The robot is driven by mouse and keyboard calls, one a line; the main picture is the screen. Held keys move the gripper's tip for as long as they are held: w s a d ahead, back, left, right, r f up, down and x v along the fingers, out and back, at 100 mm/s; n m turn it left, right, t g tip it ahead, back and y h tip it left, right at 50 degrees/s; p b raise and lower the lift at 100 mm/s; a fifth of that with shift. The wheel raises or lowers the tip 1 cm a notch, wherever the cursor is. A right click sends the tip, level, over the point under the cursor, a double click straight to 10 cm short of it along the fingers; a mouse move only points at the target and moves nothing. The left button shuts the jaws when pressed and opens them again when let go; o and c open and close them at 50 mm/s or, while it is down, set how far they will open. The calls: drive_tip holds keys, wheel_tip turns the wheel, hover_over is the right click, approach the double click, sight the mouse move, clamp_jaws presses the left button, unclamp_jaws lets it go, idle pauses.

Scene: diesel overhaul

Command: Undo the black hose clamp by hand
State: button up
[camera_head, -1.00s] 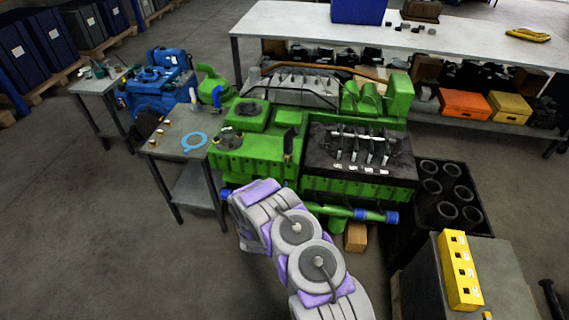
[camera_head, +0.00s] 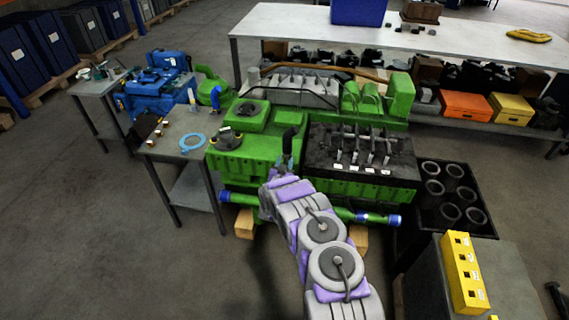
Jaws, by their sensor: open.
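A black hose (camera_head: 290,137) stands up at the front edge of the green engine (camera_head: 245,148), left of the black engine section with its row of metal parts. The black hose clamp is too small or too hidden to tell apart from the hose. My gripper (camera_head: 283,165) is at the far end of my purple and grey arm, just below and in front of the hose. It is open. It looks close to the hose's lower part, but I cannot tell whether it touches. My arm hides part of the engine's front.
A small table (camera_head: 175,138) with a blue ring gasket (camera_head: 193,142) stands left of the engine. A black crate of cylinder sleeves (camera_head: 480,220) and a cabinet with a yellow block (camera_head: 463,273) stand right. A long workbench (camera_head: 300,22) is behind.

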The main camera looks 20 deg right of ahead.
drive_tip(key=shift+d, duration=0.1)
clamp_jaws()
idle(0.3)
idle(0.4)
drive_tip(key=n, duration=0.5)
drive_tip(key=a+n+p, duration=0.1)
drive_tip(key=n, duration=0.1)
drive_tip(key=shift+w+r+n, duration=0.15)
drive_tip(key=shift+w+n, duration=0.15)
drive_tip(key=n, duration=0.2)
drive_tip(key=n+p, duration=0.1)
drive_tip(key=n, duration=0.1)
drive_tip(key=shift+w+a+f, duration=0.1)
drive_tip(key=shift+f, duration=0.15)
drive_tip(key=shift+n, duration=0.3)
unclamp_jaws()
drive_tip(key=shift+f, duration=0.1)
